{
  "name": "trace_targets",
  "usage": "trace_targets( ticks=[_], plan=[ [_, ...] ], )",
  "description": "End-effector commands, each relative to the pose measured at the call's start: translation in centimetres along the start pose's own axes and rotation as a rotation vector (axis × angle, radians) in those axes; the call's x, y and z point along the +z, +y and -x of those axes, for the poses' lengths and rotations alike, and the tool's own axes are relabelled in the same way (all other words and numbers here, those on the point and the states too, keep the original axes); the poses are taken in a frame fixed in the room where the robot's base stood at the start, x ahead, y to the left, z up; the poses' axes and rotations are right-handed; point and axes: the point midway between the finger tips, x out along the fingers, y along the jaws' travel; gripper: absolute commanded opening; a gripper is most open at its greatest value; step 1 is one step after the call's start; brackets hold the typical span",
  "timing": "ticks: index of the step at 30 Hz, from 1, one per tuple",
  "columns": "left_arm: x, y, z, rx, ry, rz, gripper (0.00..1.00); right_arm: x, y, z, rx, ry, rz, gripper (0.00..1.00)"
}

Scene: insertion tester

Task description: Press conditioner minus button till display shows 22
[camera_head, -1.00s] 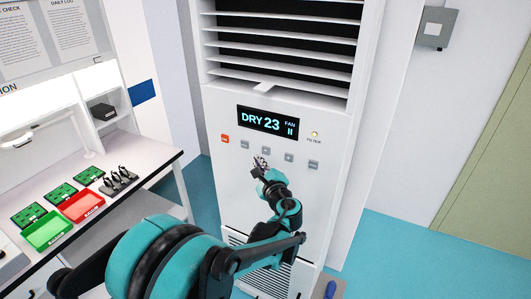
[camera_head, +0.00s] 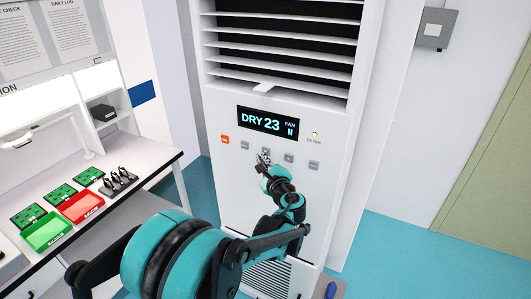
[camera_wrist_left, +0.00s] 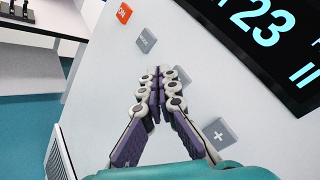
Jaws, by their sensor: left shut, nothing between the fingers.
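The white conditioner (camera_head: 230,180) stands upright with a dark display (camera_head: 268,123) reading "DRY 23 FAN"; part of the display shows in the left wrist view (camera_wrist_left: 262,30). Below it runs a row of buttons: a red one (camera_head: 225,139) and several grey ones. The plus button (camera_wrist_left: 218,133) is readable in the wrist view. The grey button left of it (camera_wrist_left: 183,75) is partly hidden by my fingertips, so its mark cannot be read. My left gripper (camera_head: 263,159) is shut and empty, its tips at this button; contact cannot be told. My right gripper is out of view.
A workbench (camera_head: 140,165) stands at the left with a red tray (camera_head: 80,207), a green tray (camera_head: 47,230) and green boards. A grey wall box (camera_head: 436,28) hangs at the right.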

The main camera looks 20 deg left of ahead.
Motion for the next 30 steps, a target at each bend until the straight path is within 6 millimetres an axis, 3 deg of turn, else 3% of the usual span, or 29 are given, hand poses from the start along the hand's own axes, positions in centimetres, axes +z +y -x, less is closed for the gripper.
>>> trace_targets(
  ticks=[30],
  plan=[
    [-0.41,-0.42,-0.57,0.0,0.0,0.0,0.0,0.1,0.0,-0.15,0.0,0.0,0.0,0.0]
  ],
)
